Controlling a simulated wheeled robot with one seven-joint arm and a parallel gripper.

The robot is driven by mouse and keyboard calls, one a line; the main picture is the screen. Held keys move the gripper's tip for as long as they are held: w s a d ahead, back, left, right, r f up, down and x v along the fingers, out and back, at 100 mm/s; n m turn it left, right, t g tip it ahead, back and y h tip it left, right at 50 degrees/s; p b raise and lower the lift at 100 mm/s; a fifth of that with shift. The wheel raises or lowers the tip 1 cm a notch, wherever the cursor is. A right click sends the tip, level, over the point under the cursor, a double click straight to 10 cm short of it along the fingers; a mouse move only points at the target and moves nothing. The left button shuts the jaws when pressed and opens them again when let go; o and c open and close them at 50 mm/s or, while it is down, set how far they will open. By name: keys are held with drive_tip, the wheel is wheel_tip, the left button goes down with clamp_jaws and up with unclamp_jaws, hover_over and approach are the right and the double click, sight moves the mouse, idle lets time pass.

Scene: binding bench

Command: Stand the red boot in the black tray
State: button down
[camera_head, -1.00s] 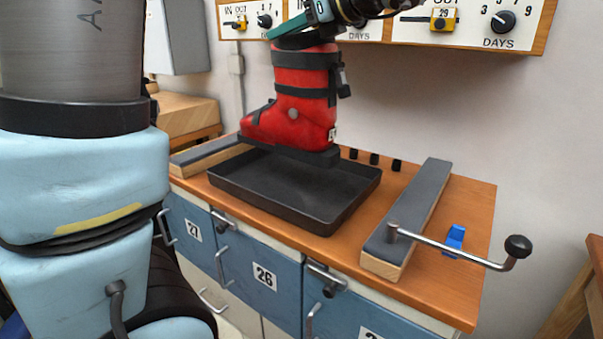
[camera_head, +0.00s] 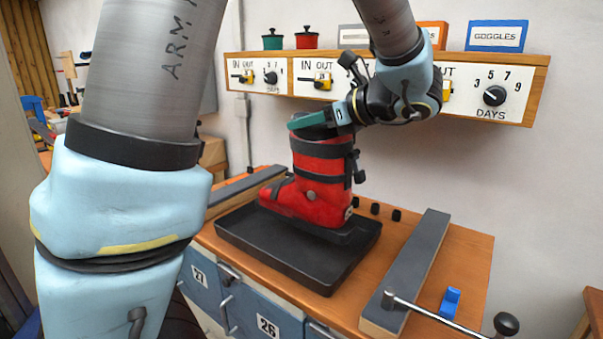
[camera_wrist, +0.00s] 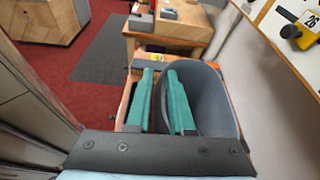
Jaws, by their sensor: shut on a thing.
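The red boot (camera_head: 318,195), with black straps and a dark sole, is upright with its toe to the left. It is over the back part of the black tray (camera_head: 290,278); I cannot tell whether the sole touches the tray floor. My gripper (camera_head: 308,122) is shut on the boot's top rim from above. In the wrist view its green fingers (camera_wrist: 165,100) are close together at the left side of the grey boot cuff (camera_wrist: 218,100). The pinched wall between them is mostly hidden.
The tray lies on a wooden bench (camera_head: 468,262) between two grey-topped rails, the right one (camera_head: 415,265) beside a crank handle (camera_head: 505,324). A blue clip (camera_head: 450,302) and small black pegs (camera_head: 378,210) lie nearby. A shelf with dials (camera_head: 495,95) hangs behind.

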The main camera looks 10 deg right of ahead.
sight(291, 156)
drive_tip(key=shift+f+p, duration=0.5)
drive_tip(key=shift+f, duration=2.85)
drive_tip(key=c, duration=0.8)
unclamp_jaws()
drive_tip(key=shift+d, duration=0.1)
drive_tip(key=b+v, duration=0.2)
drive_tip(key=v, duration=1)
drive_tip(key=shift+b, duration=0.3)
